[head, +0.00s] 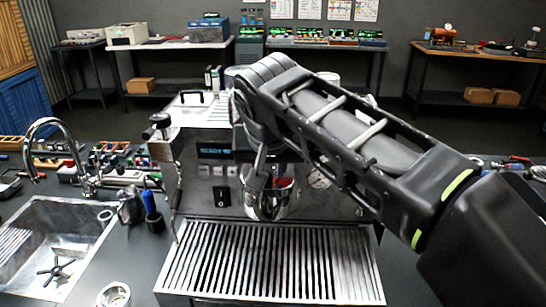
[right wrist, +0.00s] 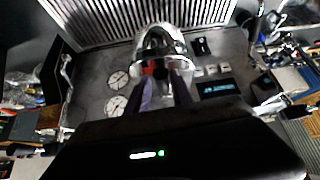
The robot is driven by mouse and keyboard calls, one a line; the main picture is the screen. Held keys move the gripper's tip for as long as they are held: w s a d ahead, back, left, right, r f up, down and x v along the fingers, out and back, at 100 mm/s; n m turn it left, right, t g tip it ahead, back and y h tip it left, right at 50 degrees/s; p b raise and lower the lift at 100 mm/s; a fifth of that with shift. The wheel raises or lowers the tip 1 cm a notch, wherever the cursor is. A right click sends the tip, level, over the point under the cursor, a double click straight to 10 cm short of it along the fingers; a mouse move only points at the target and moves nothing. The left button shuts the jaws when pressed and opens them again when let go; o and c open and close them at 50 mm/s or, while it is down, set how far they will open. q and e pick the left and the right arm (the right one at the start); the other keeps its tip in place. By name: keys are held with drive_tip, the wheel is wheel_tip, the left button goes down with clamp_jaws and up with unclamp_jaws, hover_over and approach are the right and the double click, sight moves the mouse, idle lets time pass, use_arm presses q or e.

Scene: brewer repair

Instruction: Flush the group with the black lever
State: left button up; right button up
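The espresso machine (head: 213,220) stands on the dark counter with its chrome group (head: 270,198) at the front centre. The group also shows in the right wrist view (right wrist: 160,42), with a small red and dark part at its near side. A black switch-like lever (head: 222,196) sits on the front panel left of the group; it also shows in the right wrist view (right wrist: 202,47). My right gripper (right wrist: 165,75) is close to the group, its two fingers apart around the red and dark part; contact is unclear. In the head view my right arm hides the machine's upper right. My left gripper is out of view.
A slatted drip tray (head: 270,262) lies below the group. A sink (head: 55,245) with a curved tap (head: 40,130) is at the left. A metal jug (head: 130,207) stands between sink and machine. Two round gauges (right wrist: 116,92) are on the front panel.

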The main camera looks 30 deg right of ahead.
drive_tip(key=shift+s+d+n+y, duration=0.3)
drive_tip(key=shift+d+n+y, duration=0.15)
drive_tip(key=shift+n, duration=0.25)
drive_tip(key=shift+s+d+n+t+y, duration=0.2)
drive_tip(key=shift+d+n+t+y, duration=0.2)
drive_tip(key=shift+d+n, duration=0.35)
drive_tip(key=shift+a, duration=0.15)
drive_tip(key=shift+o, duration=0.4)
drive_tip(key=o, duration=0.3)
drive_tip(key=shift+r, duration=0.15)
